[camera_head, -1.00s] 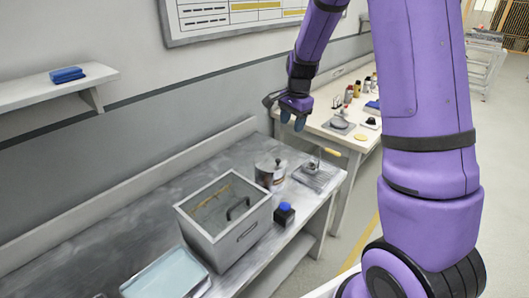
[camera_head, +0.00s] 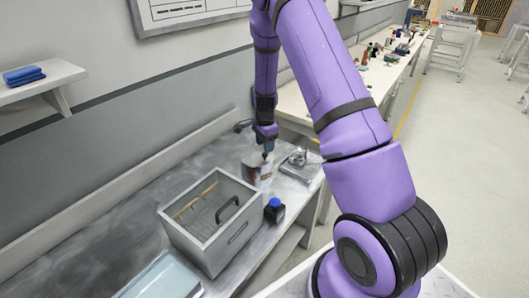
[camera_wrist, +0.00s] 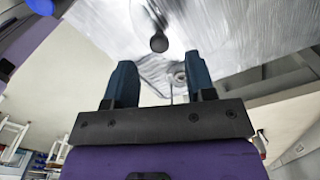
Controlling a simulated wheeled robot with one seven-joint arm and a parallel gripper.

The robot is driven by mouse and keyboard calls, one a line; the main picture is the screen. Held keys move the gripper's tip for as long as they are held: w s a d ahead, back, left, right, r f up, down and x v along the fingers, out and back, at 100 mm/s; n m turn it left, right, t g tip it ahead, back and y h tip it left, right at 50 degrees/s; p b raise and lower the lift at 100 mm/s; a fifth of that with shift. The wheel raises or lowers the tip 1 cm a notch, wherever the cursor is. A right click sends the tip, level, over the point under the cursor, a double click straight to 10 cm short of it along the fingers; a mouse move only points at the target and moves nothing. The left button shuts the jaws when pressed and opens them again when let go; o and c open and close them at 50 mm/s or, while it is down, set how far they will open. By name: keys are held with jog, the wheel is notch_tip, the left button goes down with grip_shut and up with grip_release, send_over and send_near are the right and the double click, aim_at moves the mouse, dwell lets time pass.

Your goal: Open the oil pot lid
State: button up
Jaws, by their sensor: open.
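The oil pot (camera_head: 258,176) is a metal pot with a brownish side patch on the grey workbench, behind the grey box. My gripper (camera_head: 267,150) points down right at the top of the pot and hides much of its lid in the head view. In the wrist view a dark round knob (camera_wrist: 158,43) shows beyond the fingertips, against a blurred shiny metal surface. My gripper (camera_wrist: 160,76) is open, its two dark blue fingers apart with nothing held between them. I cannot tell whether the fingers touch the lid.
A grey open box (camera_head: 205,255) with a dark handle stands in front of the pot. A blue-capped jar (camera_head: 274,211) is beside it. A metal tray (camera_head: 301,168) with a small metal item lies right of the pot. A wall shelf (camera_head: 38,83) is at left.

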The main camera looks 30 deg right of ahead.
aim_at(257, 153)
jog(key=shift+f, duration=2.1)
grip_shut()
